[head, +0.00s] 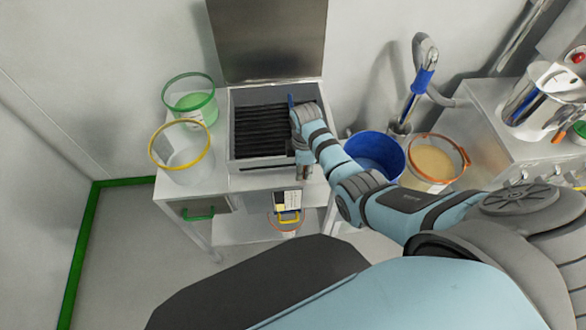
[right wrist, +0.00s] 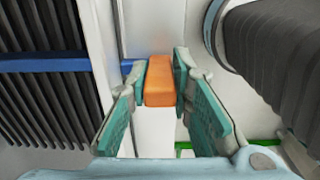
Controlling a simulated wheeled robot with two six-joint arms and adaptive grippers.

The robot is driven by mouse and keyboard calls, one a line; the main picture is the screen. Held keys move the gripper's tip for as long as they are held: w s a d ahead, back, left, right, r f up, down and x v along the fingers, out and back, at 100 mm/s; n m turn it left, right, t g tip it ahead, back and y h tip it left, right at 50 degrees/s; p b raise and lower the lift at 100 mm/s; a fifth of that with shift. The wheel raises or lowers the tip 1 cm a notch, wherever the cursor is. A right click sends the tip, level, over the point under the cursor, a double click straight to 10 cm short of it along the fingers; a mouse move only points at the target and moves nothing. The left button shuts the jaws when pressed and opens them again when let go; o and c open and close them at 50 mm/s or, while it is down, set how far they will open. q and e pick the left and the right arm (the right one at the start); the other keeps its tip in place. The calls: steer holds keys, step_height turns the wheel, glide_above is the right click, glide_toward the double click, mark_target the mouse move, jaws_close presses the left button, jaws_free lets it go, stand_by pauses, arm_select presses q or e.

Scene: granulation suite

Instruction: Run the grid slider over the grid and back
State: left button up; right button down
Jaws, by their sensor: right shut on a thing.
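The grid (head: 260,131) is a set of dark parallel slats inside a grey open box (head: 235,163) on a white cart. The grid slider shows as a blue bar (head: 291,102) at the right end of the grid, mostly hidden by my right arm. In the right wrist view the blue slider bar (right wrist: 45,65) lies across the slats (right wrist: 50,25), and its orange handle (right wrist: 159,82) sits between the teal finger pads. My left gripper is out of view.
A green-rimmed tub (head: 191,101) and a yellow-rimmed tub (head: 181,148) stand left of the box. A blue bucket (head: 375,150) and an orange-rimmed tub (head: 436,160) stand right, beyond my forearm. A tall metal panel (head: 268,40) rises behind the box.

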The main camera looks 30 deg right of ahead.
steer(key=s+d, duration=0.1)
steer(key=d, duration=0.1)
steer(key=s+d, duration=0.1)
steer(key=d, duration=0.5)
steer(key=shift+s, duration=0.4)
steer(key=c, duration=1.4)
jaws_free()
steer(key=shift+o, duration=0.2)
steer(key=shift+r, duration=0.1)
